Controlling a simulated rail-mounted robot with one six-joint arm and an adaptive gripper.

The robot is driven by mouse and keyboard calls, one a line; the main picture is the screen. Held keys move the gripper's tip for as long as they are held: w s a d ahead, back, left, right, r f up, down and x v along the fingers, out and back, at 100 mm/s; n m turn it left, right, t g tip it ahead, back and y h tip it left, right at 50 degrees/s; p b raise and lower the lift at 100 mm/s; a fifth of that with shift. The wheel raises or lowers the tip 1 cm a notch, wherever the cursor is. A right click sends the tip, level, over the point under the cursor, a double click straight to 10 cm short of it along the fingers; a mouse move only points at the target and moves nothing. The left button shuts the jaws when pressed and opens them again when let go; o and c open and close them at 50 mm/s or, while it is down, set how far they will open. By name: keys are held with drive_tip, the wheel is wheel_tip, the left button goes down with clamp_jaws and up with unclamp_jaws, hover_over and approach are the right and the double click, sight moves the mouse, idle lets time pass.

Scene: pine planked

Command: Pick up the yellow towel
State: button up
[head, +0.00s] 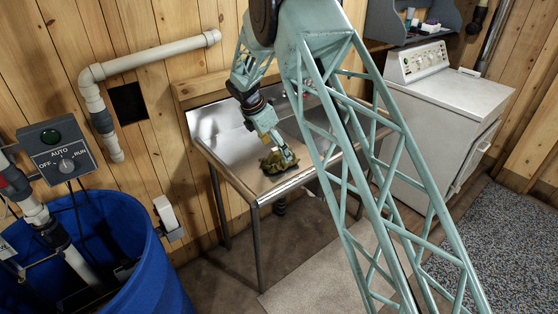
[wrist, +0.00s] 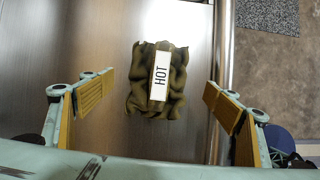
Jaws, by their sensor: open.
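The towel (wrist: 138,92) is a crumpled olive-yellow cloth lying on the metal counter (wrist: 60,40). A white strip (wrist: 160,77) marked HOT lies over its middle; I cannot tell if it is part of the towel. In the head view the towel (head: 268,164) sits near the counter's front edge, partly covered by my gripper (head: 276,148). In the wrist view the towel lies ahead, between the lines of my two spread fingers with their yellow pads. My gripper is open and empty, apart from the towel in that view.
The counter's front edge (wrist: 222,60) runs close to the towel's right in the wrist view. In the head view a white washer (head: 450,95) stands right of the counter, and a blue barrel (head: 150,270) with pipes stands at lower left. The counter around the towel is bare.

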sight(279, 155)
drive_tip(key=shift+x, duration=1.95)
drive_tip(key=c, duration=1.1)
